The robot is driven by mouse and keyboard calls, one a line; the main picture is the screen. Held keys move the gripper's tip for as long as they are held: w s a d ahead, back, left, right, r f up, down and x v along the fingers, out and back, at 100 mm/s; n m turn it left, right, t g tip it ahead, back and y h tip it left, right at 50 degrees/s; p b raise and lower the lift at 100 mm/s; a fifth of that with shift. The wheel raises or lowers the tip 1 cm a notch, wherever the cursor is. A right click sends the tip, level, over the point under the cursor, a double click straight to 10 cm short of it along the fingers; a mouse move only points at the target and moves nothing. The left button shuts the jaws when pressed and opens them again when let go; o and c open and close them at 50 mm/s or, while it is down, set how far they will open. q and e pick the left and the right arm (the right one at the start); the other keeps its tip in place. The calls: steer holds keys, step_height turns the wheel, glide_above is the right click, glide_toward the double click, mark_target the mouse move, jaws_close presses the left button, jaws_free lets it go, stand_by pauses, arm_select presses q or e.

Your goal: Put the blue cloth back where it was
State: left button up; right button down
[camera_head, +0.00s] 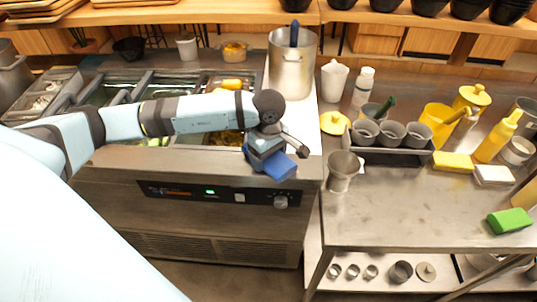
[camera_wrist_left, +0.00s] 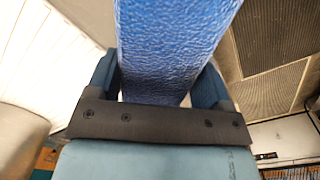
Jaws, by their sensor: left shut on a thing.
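My left gripper (camera_head: 268,152) is at the front right edge of the steel counter unit, in front of the tall pot. It is shut on the blue cloth (camera_head: 280,166), which sticks out below and to the right of the fingers. In the left wrist view the blue cloth (camera_wrist_left: 170,45) fills the space between the two fingers (camera_wrist_left: 165,88) and has a crinkled surface. I cannot tell whether the cloth touches the counter edge. My right gripper does not show.
A tall steel pot (camera_head: 292,65) stands behind my left gripper. On the steel table (camera_head: 400,205) at the right are a grey cup (camera_head: 343,170), a rack of small cups (camera_head: 390,155), a yellow sponge (camera_head: 453,162), a white sponge (camera_head: 493,175) and a green sponge (camera_head: 509,220). The table's front middle is clear.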

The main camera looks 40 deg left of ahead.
arm_select(q)
steer(key=shift+f, duration=0.1)
steer(key=shift+f, duration=0.15)
steer(key=o, duration=0.9)
steer(key=shift+r, duration=0.2)
steer(key=shift+r, duration=0.25)
step_height(320, 180, up, 12)
steer(key=shift+f+b, duration=0.15)
steer(key=shift+b, duration=0.45)
